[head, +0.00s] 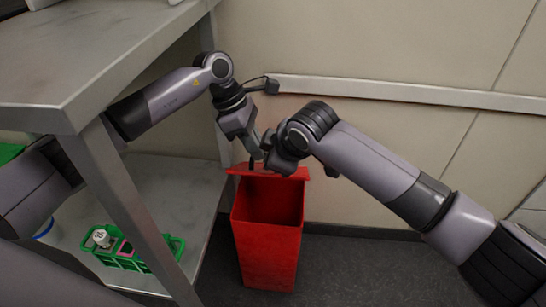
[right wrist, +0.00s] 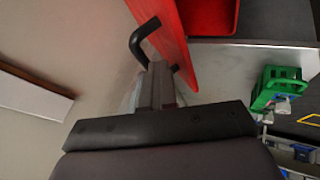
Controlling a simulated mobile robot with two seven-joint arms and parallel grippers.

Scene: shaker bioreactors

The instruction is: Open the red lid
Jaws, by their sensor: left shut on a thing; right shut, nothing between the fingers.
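The red bin (head: 267,235) stands on the floor with its top open and its dark red inside showing. The red lid (head: 285,172) is swung up at the back of the bin, seen nearly edge-on. In the right wrist view the red lid (right wrist: 170,32) stands steeply, with a black bar handle (right wrist: 138,40) on its face. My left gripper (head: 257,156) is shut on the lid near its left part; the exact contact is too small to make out. My right gripper (right wrist: 160,80) is shut and empty, its fingertips overlapping the handle in view. Its fingertips are mostly hidden in the head view.
A grey metal bench (head: 75,65) with a lower shelf stands left of the bin. A green rack (head: 120,258) with small items is on the shelf. A wall with a pale rail (head: 400,91) is close behind the bin. The floor to the right is clear.

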